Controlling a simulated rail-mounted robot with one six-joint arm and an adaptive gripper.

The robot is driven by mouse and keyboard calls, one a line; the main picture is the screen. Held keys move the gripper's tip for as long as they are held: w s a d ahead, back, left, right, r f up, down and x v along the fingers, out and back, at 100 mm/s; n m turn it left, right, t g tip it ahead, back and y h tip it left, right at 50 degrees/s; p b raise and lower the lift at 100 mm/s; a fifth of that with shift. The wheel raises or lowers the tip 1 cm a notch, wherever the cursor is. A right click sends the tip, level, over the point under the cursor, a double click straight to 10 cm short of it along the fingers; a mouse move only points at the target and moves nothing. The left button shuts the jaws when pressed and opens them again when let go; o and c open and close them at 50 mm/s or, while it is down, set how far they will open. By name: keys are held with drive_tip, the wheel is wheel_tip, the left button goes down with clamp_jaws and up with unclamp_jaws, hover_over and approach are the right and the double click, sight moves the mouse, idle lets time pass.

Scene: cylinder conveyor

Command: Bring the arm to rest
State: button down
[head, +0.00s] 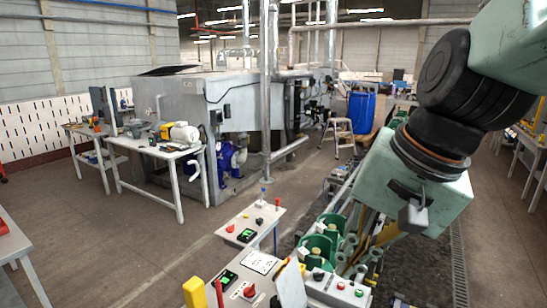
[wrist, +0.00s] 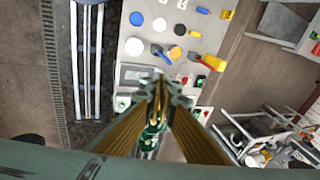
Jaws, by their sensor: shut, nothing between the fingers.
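My gripper (wrist: 158,88) shows in the wrist view with its gold fingers meeting at the tips. It is shut and holds nothing. It points down over the edge of a light grey panel (wrist: 133,47) with coloured round parts. In the head view my teal arm reaches in from the upper right, and gold finger parts show below its wrist; the fingertips are hard to make out there.
Control panels with buttons (head: 336,289) and a yellow post (head: 194,292) are in front. A white workbench (head: 158,152), a grey machine (head: 185,95) and a blue barrel (head: 361,111) stand farther back. Floor is open at left.

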drive_tip(key=s+d+f+n+h+b, duration=0.1)
drive_tip(key=s+d+f+n+b, duration=0.1)
drive_tip(key=s+d, duration=0.2)
drive_tip(key=s+d+f+n+h+b, duration=0.1)
drive_tip(key=s+d+n+b, duration=0.2)
drive_tip(key=s, duration=0.7)
drive_tip(key=shift+s+d+f+t+h, duration=0.3)
drive_tip(key=shift+s+d+f+t, duration=0.1)
drive_tip(key=shift+d, duration=0.2)
